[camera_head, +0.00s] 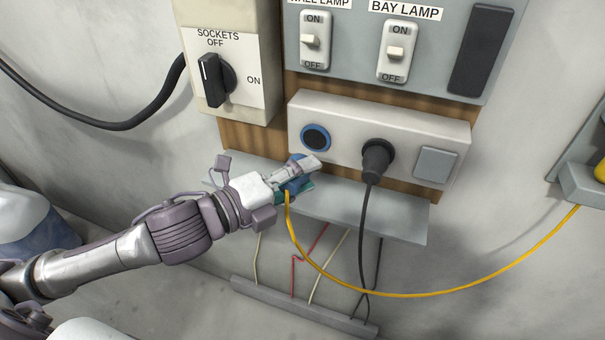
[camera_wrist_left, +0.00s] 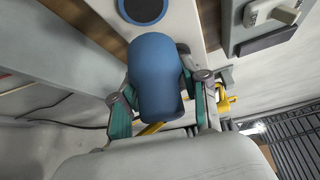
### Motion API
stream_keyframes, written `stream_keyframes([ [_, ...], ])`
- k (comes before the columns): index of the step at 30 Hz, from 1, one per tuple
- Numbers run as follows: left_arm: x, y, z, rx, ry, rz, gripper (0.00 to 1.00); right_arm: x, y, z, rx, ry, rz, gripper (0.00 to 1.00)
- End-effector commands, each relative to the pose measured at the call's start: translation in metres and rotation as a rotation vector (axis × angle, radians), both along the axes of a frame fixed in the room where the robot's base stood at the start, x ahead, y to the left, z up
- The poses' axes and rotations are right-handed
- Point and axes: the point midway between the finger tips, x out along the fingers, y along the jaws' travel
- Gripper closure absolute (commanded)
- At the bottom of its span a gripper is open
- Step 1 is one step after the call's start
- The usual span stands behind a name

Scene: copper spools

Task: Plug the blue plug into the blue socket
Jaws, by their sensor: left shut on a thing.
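The blue plug (camera_wrist_left: 155,75) is held between the fingers of my left gripper (camera_wrist_left: 162,108), which is shut on it. In the head view my left gripper (camera_head: 292,180) covers much of the plug (camera_head: 293,163), and a yellow cable hangs from it. The blue socket (camera_head: 315,137) is a round dark opening with a blue rim on the white panel, just above and right of the gripper. In the left wrist view the socket (camera_wrist_left: 143,8) is at the top edge, beyond the plug, with a small gap seeming to lie between them. My right gripper is not in view.
A black plug (camera_head: 377,158) sits in the panel right of the blue socket, its cable hanging down. A grey shelf (camera_head: 385,215) juts out below the panel. A rotary switch (camera_head: 214,80) and lamp switches (camera_head: 398,52) are above. The yellow cable (camera_head: 440,293) sags rightwards.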

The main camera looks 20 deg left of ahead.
Motion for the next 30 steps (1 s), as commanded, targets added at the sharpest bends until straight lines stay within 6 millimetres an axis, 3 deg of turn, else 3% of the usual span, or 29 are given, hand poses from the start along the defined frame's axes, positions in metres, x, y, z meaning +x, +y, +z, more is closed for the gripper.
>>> stream_keyframes([
  [8, 0.006, 0.0, 0.001, -0.001, 0.0, 0.002, 0.85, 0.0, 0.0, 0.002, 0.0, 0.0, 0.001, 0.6],
  [21, 0.044, -0.001, 0.002, -0.002, 0.0, 0.002, 0.85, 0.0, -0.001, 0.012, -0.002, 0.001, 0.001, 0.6],
  [30, 0.058, -0.002, 0.001, -0.002, 0.001, 0.001, 0.85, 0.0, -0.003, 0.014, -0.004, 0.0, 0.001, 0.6],
])
